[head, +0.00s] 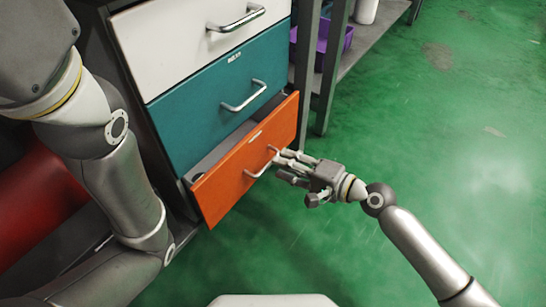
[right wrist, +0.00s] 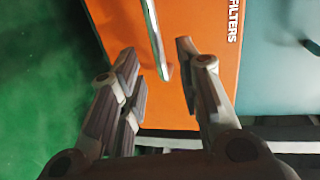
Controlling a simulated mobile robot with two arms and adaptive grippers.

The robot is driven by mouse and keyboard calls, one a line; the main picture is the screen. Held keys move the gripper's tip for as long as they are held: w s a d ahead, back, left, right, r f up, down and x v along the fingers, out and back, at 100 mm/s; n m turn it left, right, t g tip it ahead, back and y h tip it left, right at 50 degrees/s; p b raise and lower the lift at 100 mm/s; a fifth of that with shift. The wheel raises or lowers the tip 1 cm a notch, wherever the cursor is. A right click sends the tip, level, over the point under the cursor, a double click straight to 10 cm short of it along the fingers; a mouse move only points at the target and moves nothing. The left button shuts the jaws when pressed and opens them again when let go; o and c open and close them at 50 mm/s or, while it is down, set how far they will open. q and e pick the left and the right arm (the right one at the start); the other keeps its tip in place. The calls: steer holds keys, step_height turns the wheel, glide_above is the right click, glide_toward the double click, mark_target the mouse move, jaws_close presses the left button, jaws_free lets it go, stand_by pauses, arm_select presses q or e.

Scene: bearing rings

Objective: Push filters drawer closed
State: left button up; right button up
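The orange filters drawer (head: 235,176) is the lowest of the drawers seen in the cabinet and stands partly open. A dark gap shows behind its front. Its front, with the label FILTERS, fills the upper middle of the right wrist view (right wrist: 200,25). Its metal bar handle (head: 262,165) lies across the front. My right gripper (head: 281,164) is at the right end of this handle. In the right wrist view its fingers are apart, with the handle (right wrist: 155,38) between them; I cannot tell whether they touch it. My left gripper is not in view.
Above are a teal drawer (head: 215,100) and a white drawer (head: 190,40), both closed. My left arm crosses the left side. A shelf with a purple bin (head: 322,36) stands behind the cabinet. The green floor (head: 450,130) at right is mostly clear.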

mark_target(272, 159)
steer(key=x, duration=0.4)
steer(key=shift+w+a+f, duration=0.1)
steer(key=shift+w+a, duration=0.15)
steer(key=shift+a, duration=0.05)
jaws_close()
steer(key=shift+w, duration=0.1)
